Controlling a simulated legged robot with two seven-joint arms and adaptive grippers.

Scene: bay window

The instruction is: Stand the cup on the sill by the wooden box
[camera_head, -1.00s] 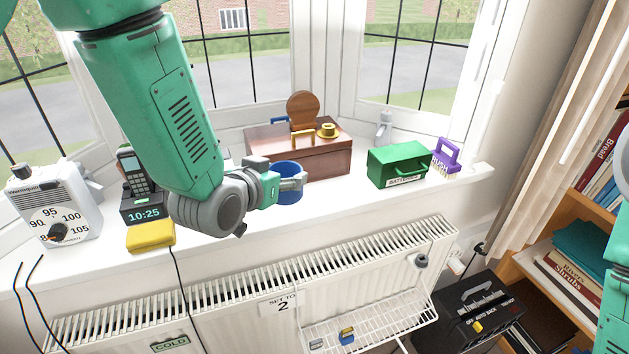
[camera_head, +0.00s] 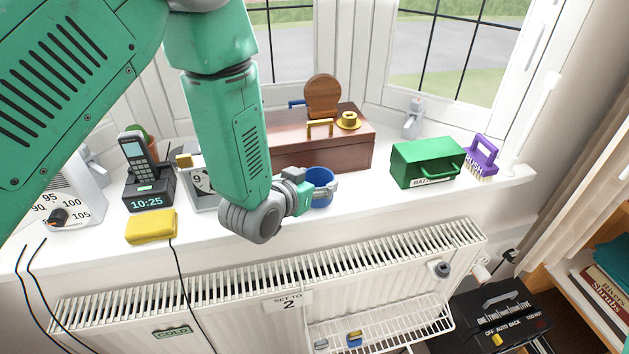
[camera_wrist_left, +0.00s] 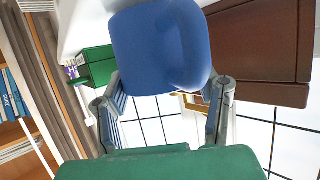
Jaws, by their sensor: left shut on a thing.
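The blue cup (camera_head: 321,188) is upright in front of the wooden box (camera_head: 352,151), over the window sill (camera_head: 400,199). I cannot tell whether its base touches the sill. My left gripper (camera_head: 318,196) is shut on the cup from the left side. In the left wrist view the cup (camera_wrist_left: 160,45) fills the space between the fingers, and the brown box (camera_wrist_left: 262,45) is beside it. The wooden box has a round-topped brown piece, a gold handle and a gold hat-like thing on it. My right gripper is not in view.
A green box (camera_head: 420,163) and a purple-handled brush (camera_head: 481,160) stand at the right. A clock phone dock (camera_head: 149,192), yellow sponge (camera_head: 151,226) and white dial device (camera_head: 72,205) are at the left. A radiator (camera_head: 250,297) is below. Sill between cup and green box is clear.

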